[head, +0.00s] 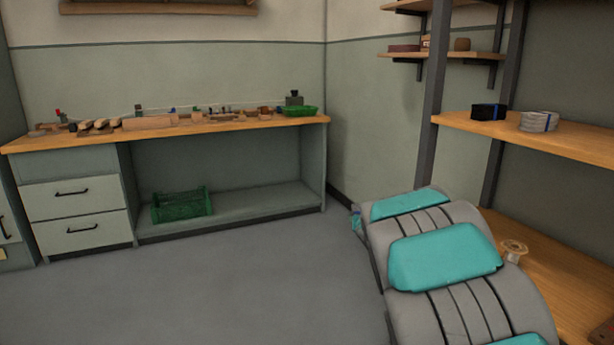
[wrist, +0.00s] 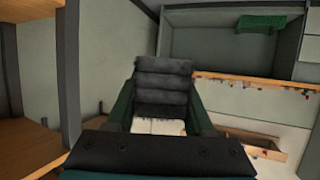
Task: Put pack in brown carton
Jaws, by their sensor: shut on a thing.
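In the wrist view my gripper (wrist: 161,108) has its dark green fingers on both sides of a dark ribbed pack (wrist: 163,82) and is shut on it. A pale patch shows at the near end of the pack, between the fingers. The pack is held in the air, clear of any surface. In the head view my arm covers nearly all of the gripper, and the held pack does not show there. I cannot make out a brown carton in either view.
A spool (head: 513,250) sits on the lower shelf. The workbench (head: 225,125) holds several small items and a green tray (head: 300,111). A green crate (head: 182,205) is below. Floor is clear.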

